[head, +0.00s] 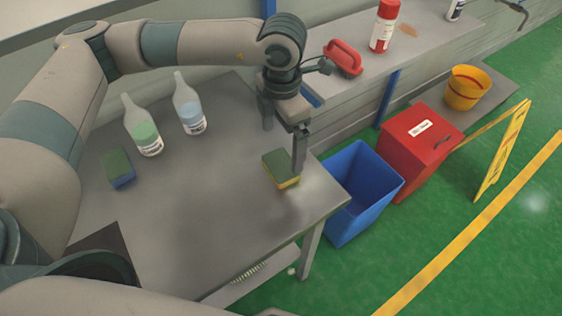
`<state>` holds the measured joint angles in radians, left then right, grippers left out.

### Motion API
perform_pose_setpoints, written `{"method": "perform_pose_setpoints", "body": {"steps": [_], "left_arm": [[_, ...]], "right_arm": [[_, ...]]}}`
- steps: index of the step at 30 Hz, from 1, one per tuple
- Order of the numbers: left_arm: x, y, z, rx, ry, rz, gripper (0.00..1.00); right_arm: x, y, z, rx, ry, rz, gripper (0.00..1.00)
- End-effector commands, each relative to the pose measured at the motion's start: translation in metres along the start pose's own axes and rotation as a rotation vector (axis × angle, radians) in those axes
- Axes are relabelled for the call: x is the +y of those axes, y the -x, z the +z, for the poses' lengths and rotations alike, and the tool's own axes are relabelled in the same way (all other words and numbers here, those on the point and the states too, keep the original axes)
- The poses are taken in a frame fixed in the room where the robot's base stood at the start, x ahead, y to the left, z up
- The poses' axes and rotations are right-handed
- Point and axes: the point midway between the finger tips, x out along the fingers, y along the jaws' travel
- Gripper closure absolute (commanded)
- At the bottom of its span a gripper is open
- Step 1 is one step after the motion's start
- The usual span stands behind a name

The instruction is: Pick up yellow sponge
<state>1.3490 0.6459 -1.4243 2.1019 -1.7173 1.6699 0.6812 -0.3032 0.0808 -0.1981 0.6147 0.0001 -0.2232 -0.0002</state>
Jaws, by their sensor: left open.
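The yellow sponge (279,167) has a green top and lies near the right edge of the grey table (205,215). My left gripper (283,151) is open and points down over it. One finger is in front of the sponge's right part in the picture, and the other is up and to the left of it. I cannot tell whether a finger touches the sponge. A second sponge (118,168), blue with a green top, lies at the table's left. My right gripper is not in view.
A shelf behind holds a red brush (344,57) and a red-and-white can (383,28).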

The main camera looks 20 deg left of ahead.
Motion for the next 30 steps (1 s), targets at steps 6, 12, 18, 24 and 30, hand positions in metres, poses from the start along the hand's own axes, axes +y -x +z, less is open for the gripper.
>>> {"method": "perform_pose_setpoints", "body": {"steps": [6, 12, 18, 24, 30], "left_arm": [[0.0, -0.028, 0.0, 0.001, 0.002, 0.0, 0.04], [0.0, -0.037, 0.0, -0.001, 0.0, 0.0, 0.04], [0.0, -0.037, 0.0, -0.001, 0.0, 0.0, 0.04], [0.001, -0.04, -0.001, 0.002, 0.001, 0.0, 0.04], [0.002, -0.056, -0.001, 0.003, 0.002, -0.001, 0.04]], "right_arm": [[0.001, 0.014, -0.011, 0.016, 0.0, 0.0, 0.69], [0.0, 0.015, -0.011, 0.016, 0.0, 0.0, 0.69], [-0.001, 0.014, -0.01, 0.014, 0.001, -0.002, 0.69], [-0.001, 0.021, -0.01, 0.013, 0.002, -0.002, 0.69], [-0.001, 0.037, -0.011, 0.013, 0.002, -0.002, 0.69]]}}
